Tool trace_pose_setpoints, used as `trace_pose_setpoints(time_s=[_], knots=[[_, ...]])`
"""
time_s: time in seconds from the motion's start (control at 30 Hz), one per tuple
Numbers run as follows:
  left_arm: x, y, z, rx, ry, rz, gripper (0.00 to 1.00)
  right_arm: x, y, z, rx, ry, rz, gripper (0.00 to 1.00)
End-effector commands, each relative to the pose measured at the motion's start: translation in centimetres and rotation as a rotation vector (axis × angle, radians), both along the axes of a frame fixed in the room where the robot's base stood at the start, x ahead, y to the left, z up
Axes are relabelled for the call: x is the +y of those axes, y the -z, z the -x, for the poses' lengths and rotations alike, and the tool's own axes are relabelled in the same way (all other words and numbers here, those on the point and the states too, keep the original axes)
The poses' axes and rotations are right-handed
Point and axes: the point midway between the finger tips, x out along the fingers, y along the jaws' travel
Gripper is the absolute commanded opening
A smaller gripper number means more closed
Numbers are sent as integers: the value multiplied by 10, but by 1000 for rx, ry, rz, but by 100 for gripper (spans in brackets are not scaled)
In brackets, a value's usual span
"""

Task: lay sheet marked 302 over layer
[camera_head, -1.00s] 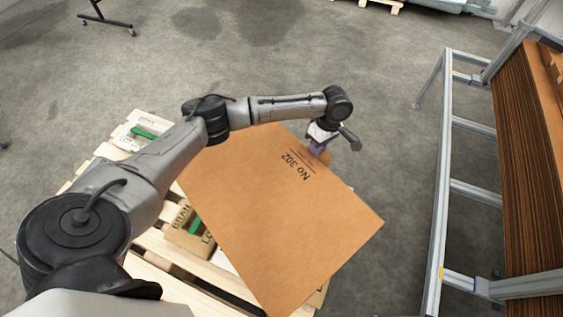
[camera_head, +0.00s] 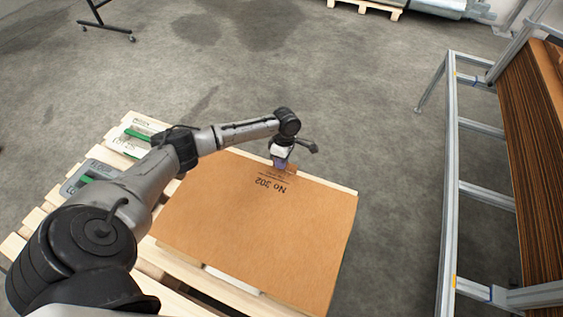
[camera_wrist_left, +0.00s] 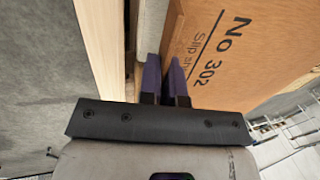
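The brown sheet marked No 302 (camera_head: 255,230) lies nearly level over the right part of the loaded pallet (camera_head: 22,243). Its printed mark is near the far edge. My left gripper (camera_head: 281,164) is at that far edge, with its purple fingers shut on the sheet. In the left wrist view the fingers (camera_wrist_left: 164,80) pinch the edge of the sheet (camera_wrist_left: 225,50). A pale item of the layer (camera_head: 232,280) peeks out under the near edge. I cannot tell whether the sheet touches the layer everywhere. My right gripper is not in view.
Grey and white packs with green marks (camera_head: 88,175) lie uncovered on the pallet's left side. A metal frame rack (camera_head: 452,180) with a stack of brown sheets (camera_head: 540,150) stands at the right. The floor between pallet and rack is clear.

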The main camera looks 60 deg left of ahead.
Motion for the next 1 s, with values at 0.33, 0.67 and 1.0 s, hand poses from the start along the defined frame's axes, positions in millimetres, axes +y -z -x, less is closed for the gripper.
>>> trace_pose_setpoints(time_s=[0.33,0.67,1.0], knots=[[-1,36,0,2,1,3,0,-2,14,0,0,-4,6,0],[-1,59,0,1,1,2,0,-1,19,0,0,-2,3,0],[0,65,0,1,1,1,0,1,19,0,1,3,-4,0]])
